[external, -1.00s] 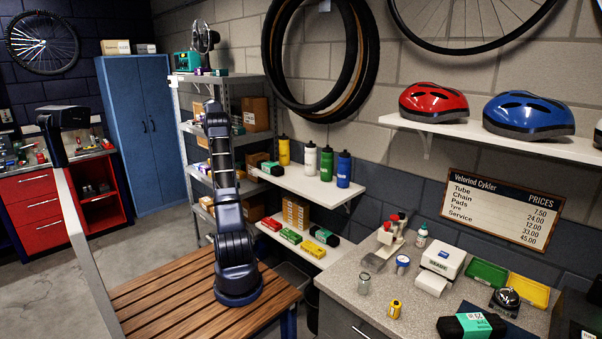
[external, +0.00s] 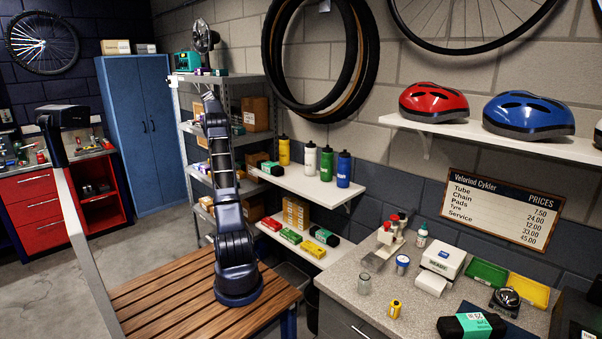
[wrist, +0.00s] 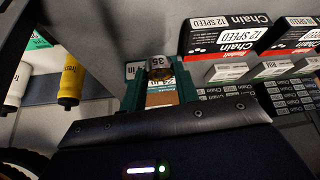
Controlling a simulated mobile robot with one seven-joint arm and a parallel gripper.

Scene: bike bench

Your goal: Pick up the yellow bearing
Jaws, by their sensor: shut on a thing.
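My gripper shows in the wrist view (wrist: 157,92) with its green fingers on either side of a small round metallic thing with a gold-yellow lower edge, which looks like the yellow bearing (wrist: 158,69). Its upper side carries a dark-on-light marking. The fingers are shut on it, and their contact points are partly hidden. A brown carton face shows between the fingers below it. In the external view my gripper (external: 208,98) is small and dark in front of the metal shelf rack; the bearing cannot be made out there.
Chain boxes (wrist: 232,35) and smaller cartons crowd the right of the wrist view. In the external view, the rack (external: 222,78) holds boxes, and the grey counter (external: 345,285) carries a small yellow cylinder (external: 394,308).

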